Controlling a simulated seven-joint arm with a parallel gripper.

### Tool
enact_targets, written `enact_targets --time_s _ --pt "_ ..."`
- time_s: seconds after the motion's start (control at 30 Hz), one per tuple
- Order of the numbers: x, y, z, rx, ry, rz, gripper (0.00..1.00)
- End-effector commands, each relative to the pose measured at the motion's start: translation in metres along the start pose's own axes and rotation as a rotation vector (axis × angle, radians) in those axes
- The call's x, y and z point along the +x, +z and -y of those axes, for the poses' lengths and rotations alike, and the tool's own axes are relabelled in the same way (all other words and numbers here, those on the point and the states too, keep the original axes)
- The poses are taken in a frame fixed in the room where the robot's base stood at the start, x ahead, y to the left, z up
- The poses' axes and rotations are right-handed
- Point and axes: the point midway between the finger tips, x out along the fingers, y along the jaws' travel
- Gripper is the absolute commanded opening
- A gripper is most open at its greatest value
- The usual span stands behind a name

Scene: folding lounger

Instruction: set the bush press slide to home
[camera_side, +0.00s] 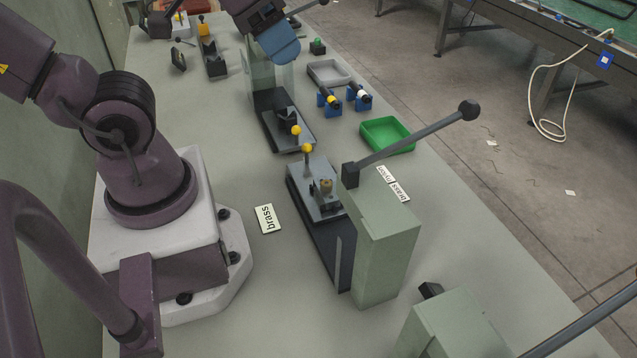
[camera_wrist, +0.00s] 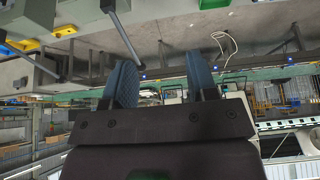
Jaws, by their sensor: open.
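The nearer press in the side view has a pale green column (camera_side: 385,250) with a long lever ending in a black ball. Beside it a grey slide (camera_side: 308,186) with a yellow knob (camera_side: 307,148) sits at the far end of a dark rail (camera_side: 330,253). A small brass-coloured piece (camera_side: 326,185) is on the slide. A second slide with a yellow knob (camera_side: 296,130) lies behind, partly under another press. I cannot tell which is the bush press. My gripper (camera_side: 285,50) is up at the back, over that farther press; its blue fingers are apart and empty in the wrist view (camera_wrist: 162,80).
A green tray (camera_side: 388,134), a grey tray (camera_side: 329,73) and two blue stands (camera_side: 329,102) are at the right. Raised levers are obstacles. Another green column (camera_side: 455,328) is at the front.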

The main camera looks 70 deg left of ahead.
Motion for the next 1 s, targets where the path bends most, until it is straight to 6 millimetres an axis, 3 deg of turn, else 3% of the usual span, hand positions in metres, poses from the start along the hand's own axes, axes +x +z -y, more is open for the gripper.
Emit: enact_targets --time_s 0.37,0.47,0.67,1.0 --pt "0.001 0.0 0.002 -0.008 -0.004 0.003 0.49" --pt "0.012 0.003 0.008 -0.037 -0.017 0.058 0.49" --pt "0.057 0.003 0.038 -0.183 -0.049 0.264 0.49" --pt "0.158 0.016 0.112 -0.62 -0.135 0.51 0.49"
